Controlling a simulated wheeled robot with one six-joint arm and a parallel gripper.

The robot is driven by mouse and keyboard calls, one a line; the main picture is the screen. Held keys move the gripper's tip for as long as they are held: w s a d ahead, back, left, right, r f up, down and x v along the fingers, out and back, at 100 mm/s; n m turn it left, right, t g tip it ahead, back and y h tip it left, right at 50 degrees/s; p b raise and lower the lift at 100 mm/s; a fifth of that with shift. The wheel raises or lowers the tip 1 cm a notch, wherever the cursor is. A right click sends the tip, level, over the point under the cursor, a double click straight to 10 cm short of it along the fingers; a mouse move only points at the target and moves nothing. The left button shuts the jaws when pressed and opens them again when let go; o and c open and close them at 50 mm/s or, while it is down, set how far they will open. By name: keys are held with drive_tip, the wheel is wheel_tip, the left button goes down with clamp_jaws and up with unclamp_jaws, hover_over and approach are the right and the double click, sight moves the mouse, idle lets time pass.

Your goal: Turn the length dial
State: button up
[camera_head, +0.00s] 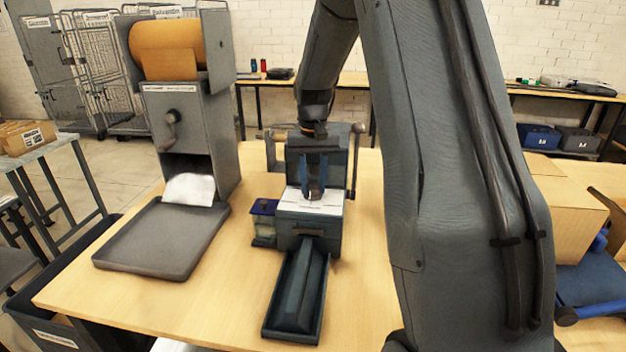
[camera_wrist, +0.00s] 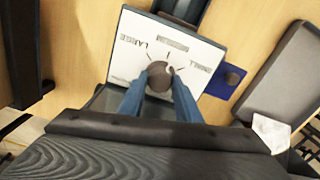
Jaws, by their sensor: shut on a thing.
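The length dial (camera_wrist: 159,77) is a dark round knob on a white labelled plate (camera_wrist: 138,37). The plate carries printed words, one of which looks like "LARGE". My gripper (camera_wrist: 160,88) has its two blue fingers on either side of the knob, shut on it. In the head view my gripper (camera_head: 314,190) points down onto the top of the small grey machine (camera_head: 308,228) that bears the plate. The knob is mostly hidden there by the fingers.
A dark chute tray (camera_head: 272,315) extends from the machine's front. A blue-topped container (camera_head: 263,207) stands to its left. Farther left are a grey tray (camera_head: 150,262) and a tall dispenser (camera_head: 200,120) with a brown roll and side crank. A cardboard box (camera_head: 570,215) is at right.

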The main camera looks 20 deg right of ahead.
sight(313, 186)
drive_tip(key=shift+w+r+n+p, duration=0.15)
drive_tip(key=shift+n+p, duration=0.25)
drive_tip(key=shift+n, duration=1.2)
drive_tip(key=o, duration=1.1)
drive_tip(key=shift+c, duration=0.2)
drive_tip(key=shift+r+b, duration=0.95)
drive_tip(key=shift+r, duration=2.9)
drive_tip(key=s+a+f, duration=0.3)
drive_tip(key=s+a, duration=0.1)
drive_tip(key=s, duration=0.4)
drive_tip(key=s+a+f, duration=0.4)
drive_tip(key=s+a, duration=0.1)
drive_tip(key=s, duration=0.3)
drive_tip(key=s+a+f+n+t, duration=0.1)
drive_tip(key=s+a+f, duration=0.3)
drive_tip(key=s, duration=0.4)
drive_tip(key=shift+s+a+f, duration=0.15)
drive_tip(key=shift+s+a, duration=0.05)
drive_tip(key=shift+s, duration=0.15)
